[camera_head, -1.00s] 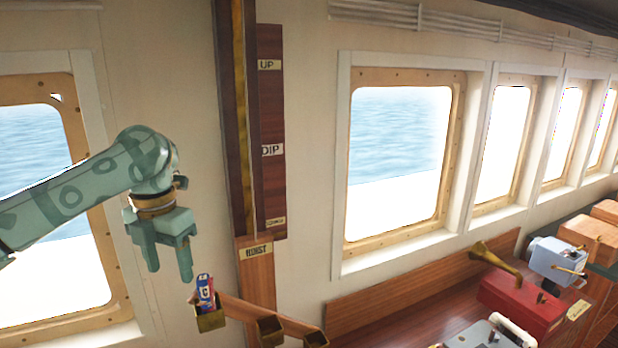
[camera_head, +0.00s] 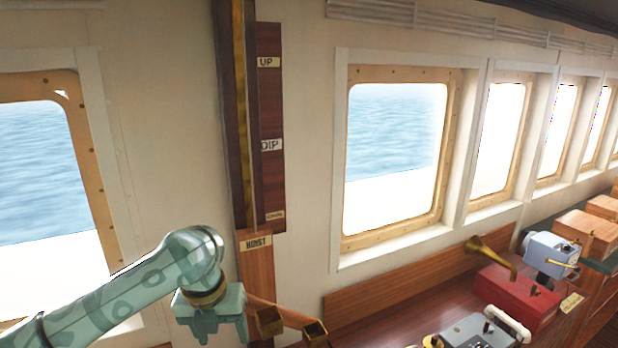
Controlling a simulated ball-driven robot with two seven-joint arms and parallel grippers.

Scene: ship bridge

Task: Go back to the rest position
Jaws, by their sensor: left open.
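My left gripper (camera_head: 222,335) is low in the head view, left of centre, pointing down in front of the wall. It is open, and nothing shows between its fingers. It hides the left end of the wooden bar with the small brass cups. My left arm comes in from the bottom left corner. My right gripper is not in view.
Two brass cups (camera_head: 315,331) show just right of my gripper. The wooden hoist board (camera_head: 256,265) stands behind. A wooden console (camera_head: 455,296) at the right carries a red box (camera_head: 516,296), a brass horn (camera_head: 490,254) and a blue-grey device (camera_head: 550,254).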

